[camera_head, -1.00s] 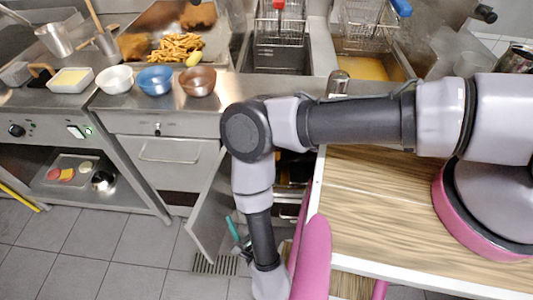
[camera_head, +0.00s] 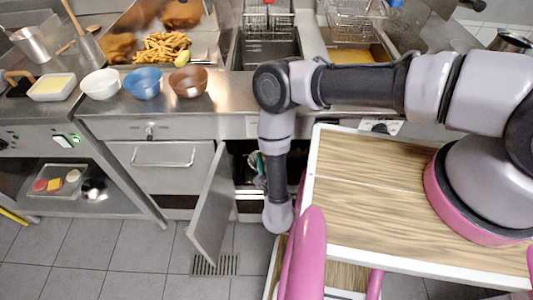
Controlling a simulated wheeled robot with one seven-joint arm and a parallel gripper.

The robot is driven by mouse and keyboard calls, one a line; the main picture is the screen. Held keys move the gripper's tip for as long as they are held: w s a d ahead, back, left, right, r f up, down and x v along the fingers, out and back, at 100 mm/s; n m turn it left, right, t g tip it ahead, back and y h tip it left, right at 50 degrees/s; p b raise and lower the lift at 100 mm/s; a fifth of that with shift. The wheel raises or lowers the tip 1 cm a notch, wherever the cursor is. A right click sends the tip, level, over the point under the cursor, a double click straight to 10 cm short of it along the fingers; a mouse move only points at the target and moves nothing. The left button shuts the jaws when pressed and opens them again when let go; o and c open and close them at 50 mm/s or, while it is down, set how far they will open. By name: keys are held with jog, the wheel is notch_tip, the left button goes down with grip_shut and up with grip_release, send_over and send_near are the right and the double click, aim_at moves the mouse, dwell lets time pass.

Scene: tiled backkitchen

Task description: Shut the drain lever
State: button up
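The drain lever cannot be made out in the dark open cabinet (camera_head: 244,150) under the fryer. The cabinet door (camera_head: 212,205) stands open, swung out toward me. My arm reaches over the wooden top and bends down in front of the cabinet opening. What appears to be part of my gripper (camera_head: 257,166), small with a teal edge, shows just left of my forearm at the opening. The rest of it is hidden behind the arm, so its fingers and any contact with the lever cannot be seen.
Above are the fryer wells, one dark (camera_head: 268,53) and one with yellow oil (camera_head: 357,52). White, blue and brown bowls stand on the counter (camera_head: 215,105). A floor grate (camera_head: 215,264) lies below the door. The tiled floor at left (camera_head: 120,255) is clear.

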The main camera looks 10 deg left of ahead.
jog(key=shift+w+a, duration=0.2)
jog(key=shift+w, duration=0.25)
jog(key=shift+c, duration=0.3)
grip_shut()
jog(key=shift+s, duration=0.1)
dwell(0.8)
